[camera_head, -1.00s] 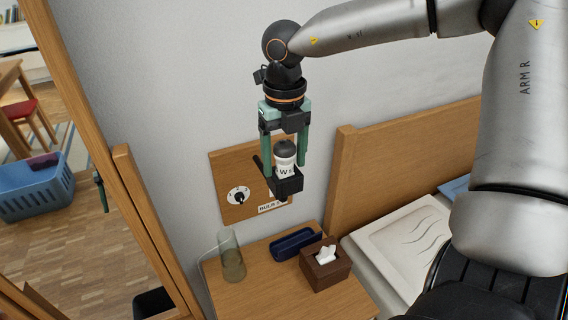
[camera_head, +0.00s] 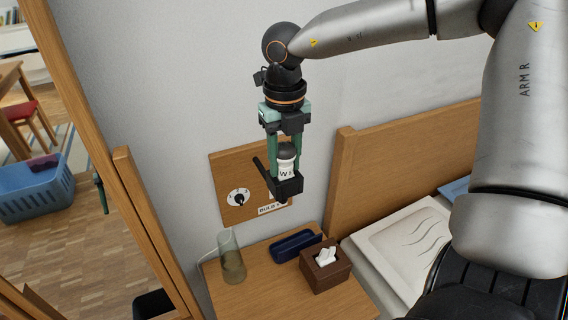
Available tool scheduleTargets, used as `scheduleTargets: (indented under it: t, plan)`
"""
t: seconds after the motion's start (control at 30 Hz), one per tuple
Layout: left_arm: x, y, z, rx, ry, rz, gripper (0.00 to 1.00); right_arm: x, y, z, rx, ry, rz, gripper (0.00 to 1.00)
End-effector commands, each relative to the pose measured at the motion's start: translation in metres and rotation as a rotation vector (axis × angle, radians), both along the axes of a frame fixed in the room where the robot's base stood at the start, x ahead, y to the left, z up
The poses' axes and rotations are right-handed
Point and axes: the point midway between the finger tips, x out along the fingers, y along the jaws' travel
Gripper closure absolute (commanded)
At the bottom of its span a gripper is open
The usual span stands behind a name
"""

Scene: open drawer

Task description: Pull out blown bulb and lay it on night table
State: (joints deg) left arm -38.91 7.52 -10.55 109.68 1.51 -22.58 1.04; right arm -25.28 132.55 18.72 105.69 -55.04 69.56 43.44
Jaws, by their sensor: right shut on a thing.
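The bulb (camera_head: 287,170) is a small white cylinder with a dark cap and a letter W on it. It sits upright in a black holder (camera_head: 286,187) with a thin dark lever, in front of a wooden wall panel. My right gripper (camera_head: 287,158), with green fingers, comes down from above and is shut on the bulb, one finger on each side. The bulb's lower end is hidden in the holder. The night table (camera_head: 262,298) is below, with a wooden top.
On the night table stand a clear glass (camera_head: 232,262), a dark blue tray (camera_head: 297,245) and a brown tissue box (camera_head: 326,272). The wall panel (camera_head: 228,167) carries a dial. A bed headboard (camera_head: 385,165) and pillow are on the right. The table's front is bare.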

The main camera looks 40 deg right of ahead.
Motion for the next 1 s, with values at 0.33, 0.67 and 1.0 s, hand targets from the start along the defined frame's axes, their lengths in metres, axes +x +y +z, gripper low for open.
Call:
scheduleTargets:
  t: [0.33,0.67,1.0]
  plan:
    - [0.0,0.0,0.0,0.0,0.0,0.0,0.5,0.0,0.0,0.0,0.001,0.001,0.0,1.0]
    - [0.0,0.0,0.006,0.0,0.001,0.0,0.5,0.0,0.0,0.011,0.0,-0.001,0.0,1.0]
    - [0.0,0.0,0.013,0.0,0.0,0.0,0.5,0.0,0.0,0.024,-0.001,0.0,0.0,1.0]
